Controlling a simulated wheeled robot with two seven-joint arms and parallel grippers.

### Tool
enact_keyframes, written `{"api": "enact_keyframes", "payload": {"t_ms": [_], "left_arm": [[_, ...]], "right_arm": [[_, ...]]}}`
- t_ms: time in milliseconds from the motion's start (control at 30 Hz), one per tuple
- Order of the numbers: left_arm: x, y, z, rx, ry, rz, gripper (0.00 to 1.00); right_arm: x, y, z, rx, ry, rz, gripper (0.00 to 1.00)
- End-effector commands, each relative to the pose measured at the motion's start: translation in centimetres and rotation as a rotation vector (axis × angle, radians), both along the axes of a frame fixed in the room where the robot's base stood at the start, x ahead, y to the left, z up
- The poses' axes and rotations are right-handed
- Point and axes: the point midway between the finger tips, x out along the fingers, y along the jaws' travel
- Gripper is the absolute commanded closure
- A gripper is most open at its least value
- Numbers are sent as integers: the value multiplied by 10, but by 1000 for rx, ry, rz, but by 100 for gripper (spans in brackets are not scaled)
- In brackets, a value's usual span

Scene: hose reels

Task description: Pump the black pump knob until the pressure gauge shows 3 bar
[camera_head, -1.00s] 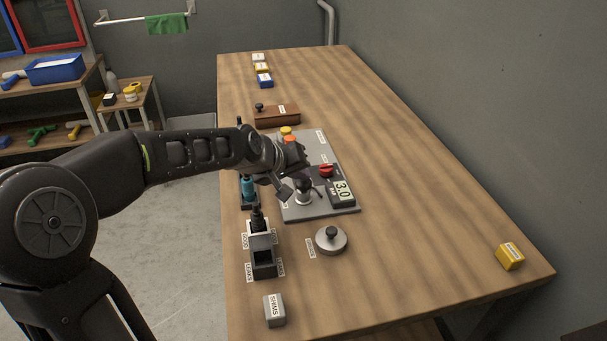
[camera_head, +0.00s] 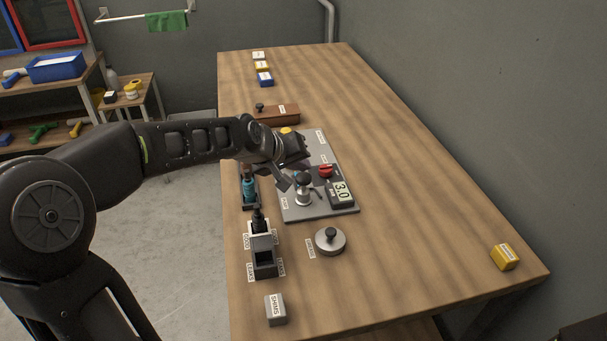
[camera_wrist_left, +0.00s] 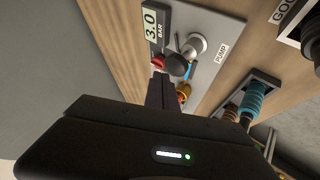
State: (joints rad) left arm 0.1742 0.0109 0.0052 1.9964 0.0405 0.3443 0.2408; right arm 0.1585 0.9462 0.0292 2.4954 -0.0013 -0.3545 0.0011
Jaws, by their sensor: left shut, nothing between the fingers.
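The black pump knob (camera_head: 303,178) tops a silver pump (camera_head: 303,197) on the grey plate (camera_head: 330,211). The knob (camera_wrist_left: 177,66) and the PUMP label (camera_wrist_left: 222,53) also show in the left wrist view. The pressure gauge (camera_head: 342,192) beside it reads 3.0; in the left wrist view the gauge (camera_wrist_left: 152,24) reads 3.0 BAR. My right gripper is not in view.
A red knob (camera_head: 325,171) sits behind the gauge. A teal-handled tool (camera_head: 248,188) and a GOOD/LEAKS box (camera_head: 263,262) stand along the left edge. A round metal lid (camera_head: 331,241) and a SHIMS block (camera_head: 275,309) are nearer. The right side of the table is mostly clear.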

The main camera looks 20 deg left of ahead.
Motion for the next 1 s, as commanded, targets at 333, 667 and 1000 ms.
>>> {"api": "enact_keyframes", "payload": {"t_ms": [333,667,1000], "left_arm": [[0,0,17,0,-1,0,100],[0,0,48,-1,-1,1,100],[0,0,50,0,-1,1,100]], "right_arm": [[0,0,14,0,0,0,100],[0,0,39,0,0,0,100],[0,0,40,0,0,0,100]]}}
